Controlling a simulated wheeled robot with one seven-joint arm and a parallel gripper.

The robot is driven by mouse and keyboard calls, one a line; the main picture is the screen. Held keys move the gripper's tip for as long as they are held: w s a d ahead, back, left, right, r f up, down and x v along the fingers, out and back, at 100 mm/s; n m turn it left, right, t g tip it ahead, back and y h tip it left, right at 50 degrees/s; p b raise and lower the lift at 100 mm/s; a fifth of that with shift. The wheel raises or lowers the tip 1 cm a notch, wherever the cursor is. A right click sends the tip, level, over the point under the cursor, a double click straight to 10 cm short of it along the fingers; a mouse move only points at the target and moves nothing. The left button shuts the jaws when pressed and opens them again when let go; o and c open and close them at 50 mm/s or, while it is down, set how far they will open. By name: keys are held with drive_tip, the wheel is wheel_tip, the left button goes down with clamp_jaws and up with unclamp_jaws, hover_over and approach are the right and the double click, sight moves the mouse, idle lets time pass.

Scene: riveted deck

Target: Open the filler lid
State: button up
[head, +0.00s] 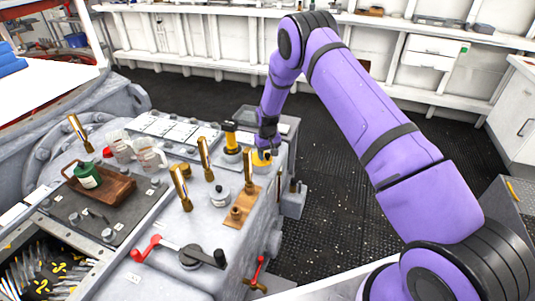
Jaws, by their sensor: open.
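My purple arm reaches down from the right to the far right corner of the grey machine top (225,235). My gripper (264,149) is at a small yellow round piece (261,161), which looks like the filler lid. The gripper is open, pointing down just over the lid. The fingertips are small and dark here, so I cannot tell whether they touch it. The lid looks shut, and its hinge is hidden or too small to make out.
A black and yellow fitting (231,139) stands just left of my gripper. Several brass-topped levers (205,153) rise nearer. A wooden tray (118,185) with a green bottle (86,176), glass jars (150,155) and a red-ended handle (146,248) are further left. Dark floor lies right.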

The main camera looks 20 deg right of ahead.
clamp_jaws()
